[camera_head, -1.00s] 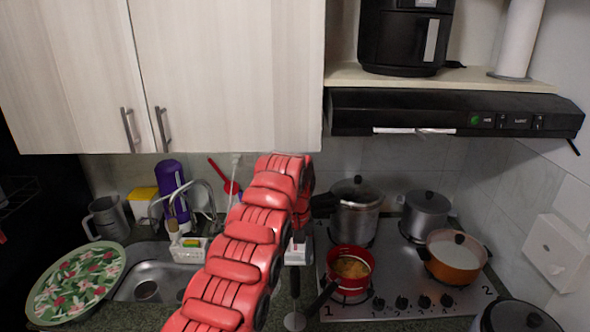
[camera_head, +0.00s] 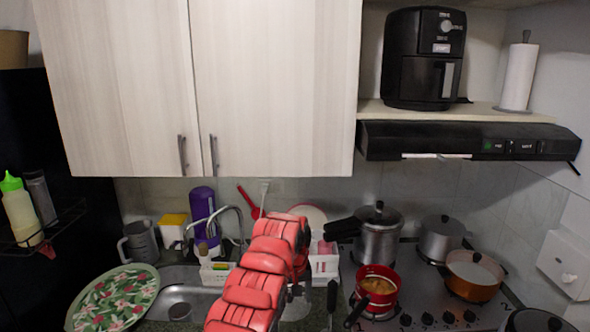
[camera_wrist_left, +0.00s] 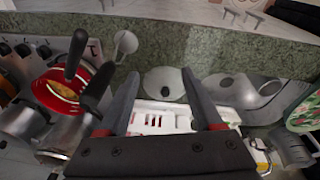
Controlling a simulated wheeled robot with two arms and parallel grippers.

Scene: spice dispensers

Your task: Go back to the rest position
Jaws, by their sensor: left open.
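My left arm (camera_head: 262,275), red and segmented, rises from the bottom of the head view over the counter. Its gripper is mostly hidden behind the arm there. In the left wrist view my left gripper (camera_wrist_left: 160,73) shows two dark fingers spread apart with nothing between their tips. A white slotted container (camera_wrist_left: 165,117) lies beyond the fingers, partly covered by the gripper body. A white box with pinkish contents (camera_head: 324,262) stands just right of the arm in the head view. My right gripper is in neither view.
The stove right of the arm holds a red pot (camera_head: 377,290), a pressure cooker (camera_head: 379,240) and an orange pot (camera_head: 472,277). Left are the sink (camera_head: 182,292) and a floral tray (camera_head: 115,300). Cabinets (camera_head: 270,85) and a range hood (camera_head: 468,141) hang above.

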